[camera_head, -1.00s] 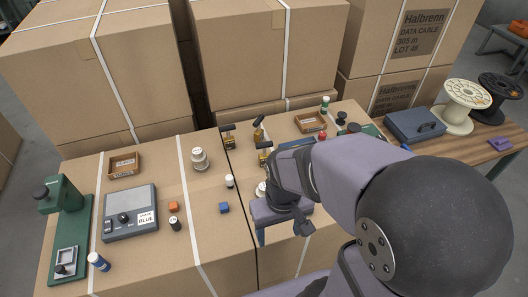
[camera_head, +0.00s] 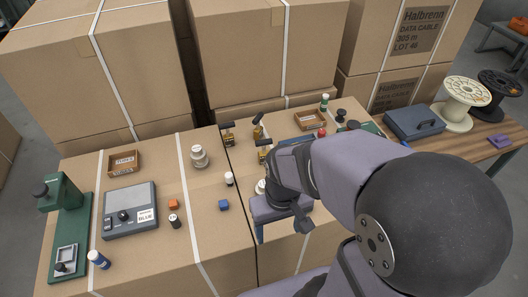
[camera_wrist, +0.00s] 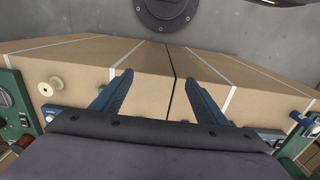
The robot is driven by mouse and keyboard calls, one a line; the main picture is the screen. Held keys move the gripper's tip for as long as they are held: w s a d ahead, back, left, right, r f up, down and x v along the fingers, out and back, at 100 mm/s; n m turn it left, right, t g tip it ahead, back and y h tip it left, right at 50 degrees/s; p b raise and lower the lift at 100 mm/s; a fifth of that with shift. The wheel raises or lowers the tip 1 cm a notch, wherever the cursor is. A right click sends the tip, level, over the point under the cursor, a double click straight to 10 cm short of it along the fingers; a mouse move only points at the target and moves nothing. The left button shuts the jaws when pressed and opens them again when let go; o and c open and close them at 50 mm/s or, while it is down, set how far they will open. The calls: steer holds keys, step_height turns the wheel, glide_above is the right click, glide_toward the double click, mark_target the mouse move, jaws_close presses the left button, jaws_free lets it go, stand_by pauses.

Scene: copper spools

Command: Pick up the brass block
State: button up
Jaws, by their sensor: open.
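I cannot make out a block that is clearly brass. A small orange block (camera_head: 173,204) lies on the cardboard surface right of the grey scale. A blue block (camera_head: 223,205) lies farther right, near the seam between the boxes. My gripper (camera_head: 260,232) hangs over the boxes to the right of the blue block, partly hidden by my own arm. In the wrist view its two blue fingers (camera_wrist: 162,88) stand wide apart with nothing between them. My arm hides part of the right side of the work surface.
Brass-coloured clamps (camera_head: 264,150) stand behind my gripper. A dark-topped vial (camera_head: 174,221), a white-capped vial (camera_head: 229,179) and a jar (camera_head: 199,157) stand nearby. The scale (camera_head: 130,212) and green press (camera_head: 68,230) are at left. Tall cartons (camera_head: 265,50) close off the back.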

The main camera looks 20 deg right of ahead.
step_height(320, 180, up, 5)
steer(key=t+h+b, duration=0.1)
steer(key=t+b, duration=1.1)
steer(key=b, duration=0.2)
glide_toward(265, 142)
steer(key=w, duration=0.2)
steer(key=w+r+t+b, duration=0.3)
steer(key=w+t+b, duration=0.1)
steer(key=t+b, duration=0.2)
steer(key=shift+m, duration=0.4)
steer(key=f, duration=0.4)
steer(key=f+p, duration=0.1)
steer(key=f, duration=0.3)
steer(key=shift+d, duration=0.2)
steer(key=w+p, duration=0.1)
steer(key=w, duration=0.6)
steer(key=shift+d+p, duration=0.15)
steer(key=shift+p, duration=0.15)
steer(key=shift+w, duration=0.1)
jaws_close()
